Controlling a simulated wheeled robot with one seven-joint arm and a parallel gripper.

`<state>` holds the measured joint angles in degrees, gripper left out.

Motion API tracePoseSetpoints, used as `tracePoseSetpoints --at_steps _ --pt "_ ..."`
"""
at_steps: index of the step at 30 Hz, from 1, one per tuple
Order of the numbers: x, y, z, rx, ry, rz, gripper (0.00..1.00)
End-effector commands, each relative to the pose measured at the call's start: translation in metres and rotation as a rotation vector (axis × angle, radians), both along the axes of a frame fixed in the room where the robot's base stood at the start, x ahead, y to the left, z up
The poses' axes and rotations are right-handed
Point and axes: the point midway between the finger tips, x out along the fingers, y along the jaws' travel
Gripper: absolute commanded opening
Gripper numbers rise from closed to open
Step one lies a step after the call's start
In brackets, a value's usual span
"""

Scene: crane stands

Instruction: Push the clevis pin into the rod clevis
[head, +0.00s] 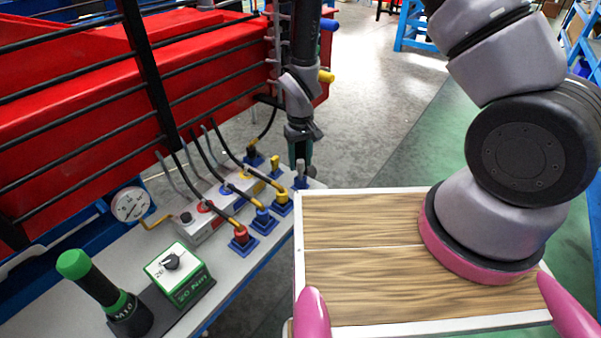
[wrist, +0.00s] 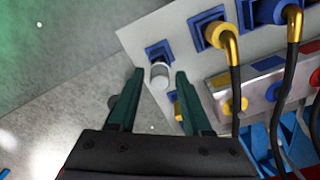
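A grey upright cylinder (head: 300,170), which looks like the clevis pin, stands at a blue block (head: 302,183) on the far end of the light bench. Its silver round end (wrist: 160,75) shows in the wrist view, between and just beyond the fingertips. My gripper (head: 299,155) hangs right above or beside it in the head view. In the wrist view its two dark green fingers (wrist: 159,74) are spread apart with nothing held between them. I cannot make out the rod clevis for certain; the fork around the pin is too small to tell.
A red barred machine (head: 60,110) stands behind.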

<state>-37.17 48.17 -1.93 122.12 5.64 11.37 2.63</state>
Motion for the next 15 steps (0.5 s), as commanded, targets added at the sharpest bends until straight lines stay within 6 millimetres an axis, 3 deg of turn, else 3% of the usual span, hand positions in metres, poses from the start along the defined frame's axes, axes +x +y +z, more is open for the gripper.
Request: tracePoseSetpoints --at_steps 1,3,4,15 --pt "0.0001 0.0000 0.0001 0.000 0.000 0.000 0.31" --pt "0.0001 0.0000 0.0002 0.000 0.000 0.000 0.04" --pt "0.0001 0.0000 0.0002 0.000 0.000 0.000 0.00" --pt "0.0008 0.0004 0.0101 0.001 -0.002 0.001 0.00"
